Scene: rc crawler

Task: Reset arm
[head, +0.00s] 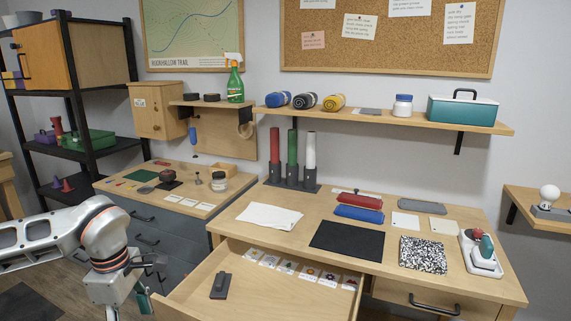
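My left arm comes in from the left edge. Its gripper (128,304) hangs down at the bottom left, beside the near left corner of the open desk drawer (190,283). Its fingers look spread apart, with nothing seen between them; the lower tips are cut off by the frame edge. I cannot tell whether a finger touches the drawer. My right arm and gripper are not in view.
The drawer holds a dark grey object (220,286) and a row of small packets (285,267). The desk (285,231) carries a black mat (347,240), colored tubes and a speckled notebook (423,254). A grey cabinet (150,240) and black shelving (92,95) stand left.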

